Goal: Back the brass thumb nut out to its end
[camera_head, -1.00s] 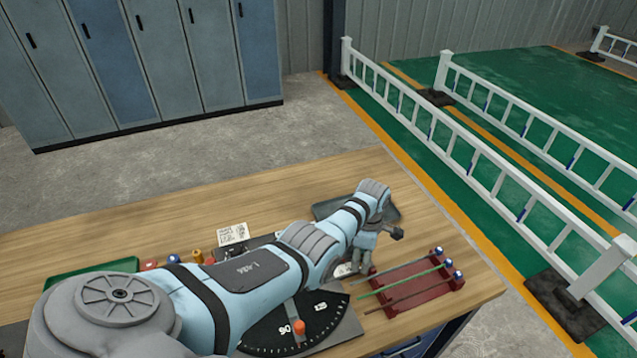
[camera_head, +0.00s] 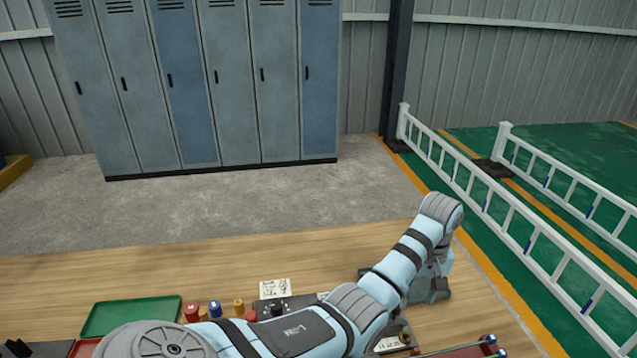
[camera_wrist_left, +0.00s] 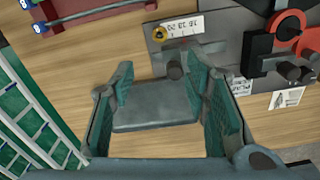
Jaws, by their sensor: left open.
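The brass thumb nut (camera_wrist_left: 160,33) shows in the left wrist view as a small brass ring on a grey plate beside a white number scale. In the head view, a small yellowish piece that looks like it (camera_head: 405,338) sits near the bottom edge, partly cut by my arm. My left gripper (camera_wrist_left: 165,75) is open and empty. The nut lies beyond its fingertips and apart from them. In the head view my left gripper (camera_head: 438,288) hangs at the wrist above the table's right part. My right gripper is in neither view.
A dark cylindrical knob (camera_wrist_left: 175,70) stands at the plate's edge near the fingertips. A black and red device (camera_wrist_left: 285,45) stands right of the scale. A red rack (camera_wrist_left: 80,12) is upper left.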

